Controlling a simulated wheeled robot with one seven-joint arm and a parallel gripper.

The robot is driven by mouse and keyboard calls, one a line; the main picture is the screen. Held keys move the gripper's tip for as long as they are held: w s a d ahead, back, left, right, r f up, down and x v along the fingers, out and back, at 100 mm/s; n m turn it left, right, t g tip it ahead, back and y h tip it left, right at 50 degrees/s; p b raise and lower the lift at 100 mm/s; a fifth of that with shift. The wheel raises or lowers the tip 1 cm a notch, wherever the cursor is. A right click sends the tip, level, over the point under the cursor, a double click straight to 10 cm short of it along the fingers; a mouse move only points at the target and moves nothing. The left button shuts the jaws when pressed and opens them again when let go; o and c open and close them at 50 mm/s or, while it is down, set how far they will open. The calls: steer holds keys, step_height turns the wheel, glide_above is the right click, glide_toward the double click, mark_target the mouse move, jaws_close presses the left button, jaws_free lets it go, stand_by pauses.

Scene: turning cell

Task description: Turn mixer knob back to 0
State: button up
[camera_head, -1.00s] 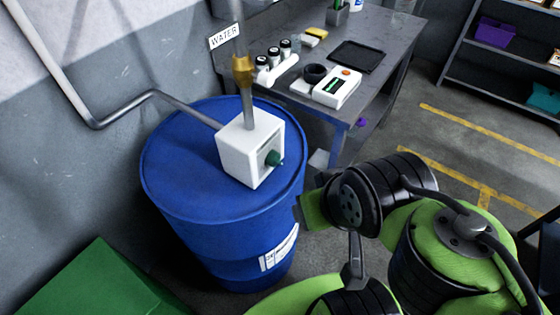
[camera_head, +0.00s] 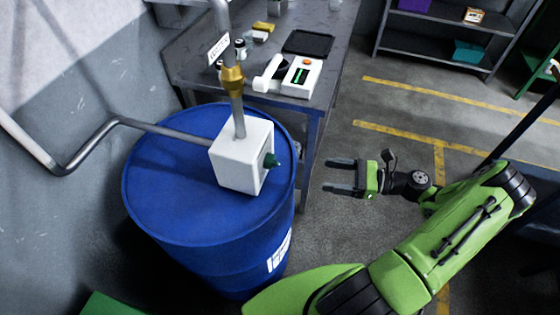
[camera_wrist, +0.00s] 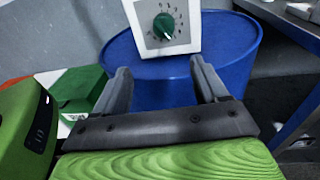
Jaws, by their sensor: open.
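The mixer is a white box (camera_head: 238,157) on top of a blue drum (camera_head: 165,190), with pipes running into it. Its green knob (camera_head: 270,160) sticks out of the box's right face. In the wrist view the knob (camera_wrist: 164,25) faces me in the middle of a dial with small marks, too small to read surely. Its pointer looks tilted off upright. My gripper (camera_head: 330,175) is open and empty, to the right of the knob and apart from it. In the wrist view its two fingers (camera_wrist: 160,80) stand either side, below the knob, with a gap between them.
A grey workbench (camera_head: 200,60) behind the drum carries a white device (camera_head: 300,77) and a black tray (camera_head: 307,42). A shelf (camera_head: 430,45) stands at the back right. A green box (camera_head: 105,304) is at lower left.

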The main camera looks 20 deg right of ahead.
mark_target(278, 164)
steer(key=shift+m+t, duration=0.4)
steer(key=shift+m, duration=0.1)
steer(key=x, duration=1.5)
steer(key=shift+w, duration=0.1)
steer(key=c, duration=1.1)
steer(key=shift+o, duration=0.2)
